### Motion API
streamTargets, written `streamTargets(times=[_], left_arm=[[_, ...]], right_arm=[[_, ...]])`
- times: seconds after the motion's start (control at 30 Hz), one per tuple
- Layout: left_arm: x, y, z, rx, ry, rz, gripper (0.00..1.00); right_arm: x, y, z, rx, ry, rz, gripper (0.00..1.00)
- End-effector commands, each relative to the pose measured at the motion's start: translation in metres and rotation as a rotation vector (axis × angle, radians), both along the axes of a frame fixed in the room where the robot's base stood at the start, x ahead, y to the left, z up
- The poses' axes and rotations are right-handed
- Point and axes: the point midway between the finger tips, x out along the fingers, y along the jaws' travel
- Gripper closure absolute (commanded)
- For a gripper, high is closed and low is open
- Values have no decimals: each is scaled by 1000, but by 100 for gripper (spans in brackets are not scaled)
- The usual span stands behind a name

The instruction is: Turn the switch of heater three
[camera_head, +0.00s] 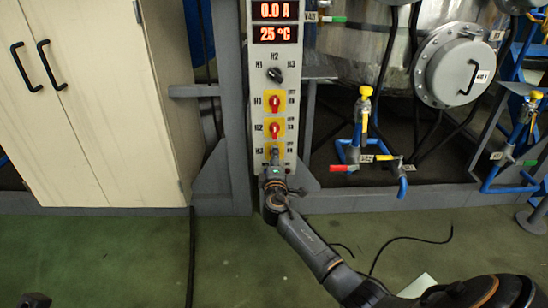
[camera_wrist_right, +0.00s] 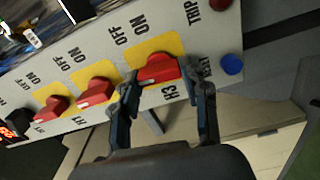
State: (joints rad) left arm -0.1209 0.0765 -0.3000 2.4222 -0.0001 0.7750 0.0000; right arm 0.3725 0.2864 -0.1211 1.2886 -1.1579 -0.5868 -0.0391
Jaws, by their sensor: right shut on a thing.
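The heater three switch (camera_wrist_right: 157,69) is a red knob on a yellow plate, beside the label H3 in the right wrist view. My right gripper (camera_wrist_right: 162,76) has one finger on each side of it and is shut on it. In the head view my right gripper (camera_head: 275,160) reaches up to the lowest switch of the tall grey control panel (camera_head: 256,92) and mostly hides that knob. OFF and ON labels stand beside the yellow plate; I cannot tell exactly which one the knob points to.
The H1 switch (camera_head: 275,103) and H2 switch (camera_head: 275,130) sit above, with a black selector (camera_head: 275,74) higher up. A blue button (camera_wrist_right: 232,64) is close to my fingers. A cabinet (camera_head: 100,100) stands left; valved pipes (camera_head: 364,105) and a tank stand right.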

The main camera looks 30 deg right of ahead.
Motion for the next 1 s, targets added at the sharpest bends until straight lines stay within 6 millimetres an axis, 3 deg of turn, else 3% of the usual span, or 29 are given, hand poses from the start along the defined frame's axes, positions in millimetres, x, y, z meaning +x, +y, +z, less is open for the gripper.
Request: streamTargets(times=[0.77,0.8,0.9,1.0], left_arm=[[1,0,-3,2,20,-1,32],[1,0,-3,2,21,-1,32],[1,0,-4,2,21,-1,32],[1,0,-4,2,21,-1,32]], right_arm=[[1,2,-1,-88,54,4,86],[1,2,-1,-87,53,4,49],[0,1,-1,-86,53,3,32],[0,1,-1,-85,52,2,32]])
